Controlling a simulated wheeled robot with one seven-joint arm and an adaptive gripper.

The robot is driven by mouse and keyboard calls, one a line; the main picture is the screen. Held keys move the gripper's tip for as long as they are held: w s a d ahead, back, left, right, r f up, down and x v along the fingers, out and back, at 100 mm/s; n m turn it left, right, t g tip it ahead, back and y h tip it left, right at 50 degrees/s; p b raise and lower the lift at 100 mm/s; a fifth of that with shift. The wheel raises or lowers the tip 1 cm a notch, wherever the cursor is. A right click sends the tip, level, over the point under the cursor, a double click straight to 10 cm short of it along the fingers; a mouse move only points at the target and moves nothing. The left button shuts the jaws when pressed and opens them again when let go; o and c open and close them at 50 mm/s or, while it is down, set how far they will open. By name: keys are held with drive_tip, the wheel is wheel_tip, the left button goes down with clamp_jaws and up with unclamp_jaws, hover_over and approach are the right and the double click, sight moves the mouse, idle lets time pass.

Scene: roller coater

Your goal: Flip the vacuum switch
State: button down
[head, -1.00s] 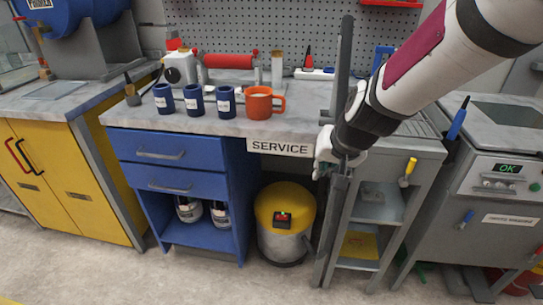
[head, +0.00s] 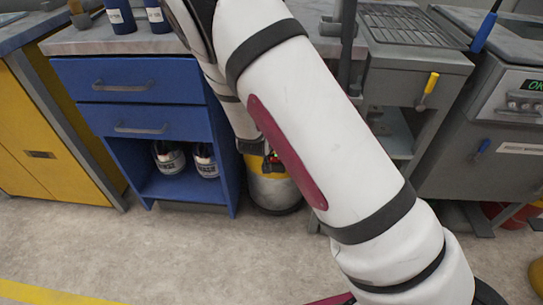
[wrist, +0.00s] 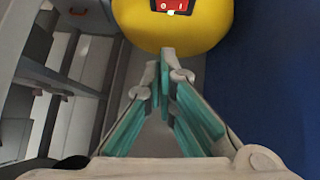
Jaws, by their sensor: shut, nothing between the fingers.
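The vacuum (head: 272,192), a grey canister with a yellow top, stands on the floor under the bench, its upper part mostly hidden by my arm in the head view. In the wrist view its yellow lid (wrist: 205,25) is at the top of the picture. The red vacuum switch (wrist: 173,5), with white markings, sits on that lid at the upper edge, partly cut off. My gripper (wrist: 167,52) is shut and empty, with its fingertips just below the switch in the picture, by the lid's near edge. I cannot tell whether they touch the lid.
The blue drawer cabinet (head: 140,100) stands left of the vacuum, with two bottles (head: 170,158) on its low shelf. A grey stand (head: 408,90) is at the right. The floor (head: 150,240) in front is clear.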

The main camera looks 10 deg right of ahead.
drive_tip(key=shift+w+f, duration=0.1)
idle(0.3)
drive_tip(key=b+x, duration=0.4)
drive_tip(key=x, duration=0.5)
drive_tip(key=shift+w+d+f, duration=0.1)
drive_tip(key=shift+w+f, duration=0.05)
drive_tip(key=shift+f, duration=0.15)
drive_tip(key=f, duration=0.1)
drive_tip(key=f+b, duration=0.1)
drive_tip(key=f, duration=0.1)
drive_tip(key=shift+w+d+b, duration=0.1)
drive_tip(key=shift+d+b, duration=0.2)
drive_tip(key=shift+b, duration=0.1)
drive_tip(key=shift+d+f, duration=0.1)
drive_tip(key=shift+f, duration=0.4)
